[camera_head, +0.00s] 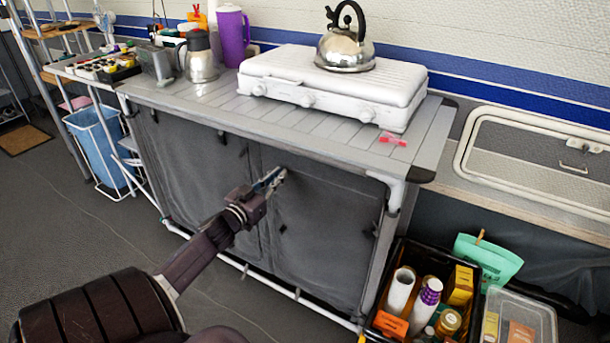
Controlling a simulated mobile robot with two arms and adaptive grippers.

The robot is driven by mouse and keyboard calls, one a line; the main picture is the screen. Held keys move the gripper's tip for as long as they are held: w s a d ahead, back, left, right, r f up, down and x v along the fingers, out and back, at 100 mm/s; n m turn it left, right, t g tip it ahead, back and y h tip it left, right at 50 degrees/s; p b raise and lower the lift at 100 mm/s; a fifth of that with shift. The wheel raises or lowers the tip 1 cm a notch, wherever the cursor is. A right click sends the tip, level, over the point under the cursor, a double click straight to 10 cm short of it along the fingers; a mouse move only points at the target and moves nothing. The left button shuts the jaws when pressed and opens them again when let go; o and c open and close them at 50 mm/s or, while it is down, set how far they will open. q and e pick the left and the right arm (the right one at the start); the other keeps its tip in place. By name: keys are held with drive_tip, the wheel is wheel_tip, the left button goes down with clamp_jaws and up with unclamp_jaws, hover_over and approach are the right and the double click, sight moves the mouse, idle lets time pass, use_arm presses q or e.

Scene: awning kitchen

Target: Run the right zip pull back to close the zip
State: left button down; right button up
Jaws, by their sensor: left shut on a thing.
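The grey fabric cupboard front (325,215) hangs below the slatted counter, with dark seams dividing its panels. My left gripper (280,176) reaches in from the lower left to the upper part of this front, near the seam between the middle and right panels. Its fingers are shut on the right zip pull, which is too small and covered by the fingertips to make out. A small dark tab (283,229) hangs on the fabric below the gripper, and another (375,229) shows near the right edge. The panels look flat and hanging down. My right gripper is not in view.
A white stove (335,85) with a kettle (346,42) stands on the counter, with a small red item (393,139) near the counter's front edge. A black crate (378,310) of bottles stands at lower right. Floor left of the cupboard is mostly clear.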

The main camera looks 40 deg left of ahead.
use_arm(q)
drive_tip(key=a, duration=0.2)
drive_tip(key=s+a, duration=0.1)
drive_tip(key=a, duration=0.3)
drive_tip(key=shift+s+a, duration=0.3)
drive_tip(key=shift+a, duration=0.05)
drive_tip(key=c, duration=2.1)
unclamp_jaws()
drive_tip(key=shift+a, duration=0.15)
drive_tip(key=shift+s, duration=0.1)
drive_tip(key=shift+s, duration=0.15)
drive_tip(key=v, duration=1.1)
drive_tip(key=shift+s, duration=0.3)
